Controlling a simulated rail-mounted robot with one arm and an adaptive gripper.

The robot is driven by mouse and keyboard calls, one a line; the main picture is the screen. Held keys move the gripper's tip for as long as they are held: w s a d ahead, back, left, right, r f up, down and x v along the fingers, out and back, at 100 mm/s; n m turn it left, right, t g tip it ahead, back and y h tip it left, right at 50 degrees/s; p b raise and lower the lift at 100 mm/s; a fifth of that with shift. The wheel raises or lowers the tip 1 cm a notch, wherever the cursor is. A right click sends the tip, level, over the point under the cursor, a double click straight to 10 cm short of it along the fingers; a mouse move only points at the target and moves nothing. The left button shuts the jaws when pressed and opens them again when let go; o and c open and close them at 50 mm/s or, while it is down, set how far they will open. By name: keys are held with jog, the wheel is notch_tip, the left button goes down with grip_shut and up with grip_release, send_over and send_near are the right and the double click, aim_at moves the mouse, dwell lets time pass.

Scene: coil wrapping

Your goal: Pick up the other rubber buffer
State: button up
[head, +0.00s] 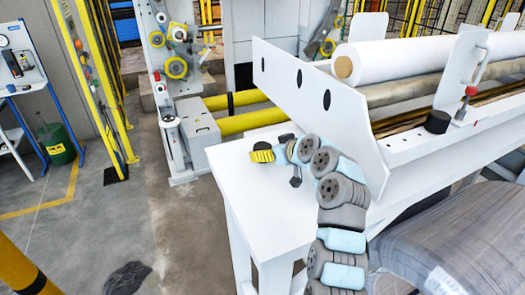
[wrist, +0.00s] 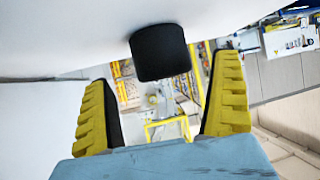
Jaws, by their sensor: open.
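My gripper (head: 262,152) has ridged yellow fingers and is low over the white table (head: 245,180) in the head view. In the wrist view the fingers are spread wide and nothing is clamped between them. A black cylindrical rubber buffer (wrist: 160,52) shows between and above the fingertips in the wrist view, against the white surface, with gaps to both fingers. In the head view a dark shape (head: 287,138) beside my gripper is partly hidden by my arm; I cannot tell if it is this buffer. Another black buffer (head: 438,122) sits on the white machine frame at right.
A slanted white plate (head: 310,95) with dark oval holes rises right behind the table. A white roll (head: 400,62) and a metal bar lie beyond it. A red-tipped lever (head: 470,92) stands near the right buffer. The table's front left is bare.

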aim_at(266, 149)
jog(key=shift+w+a+f+p, duration=0.2)
jog(key=shift+w+a+p, duration=0.15)
jog(key=shift+w+a, duration=0.2)
jog(key=shift+x, duration=1.05)
jog(key=shift+s+f, duration=0.1)
jog(key=c, duration=1.4)
jog(key=shift+o, duration=0.2)
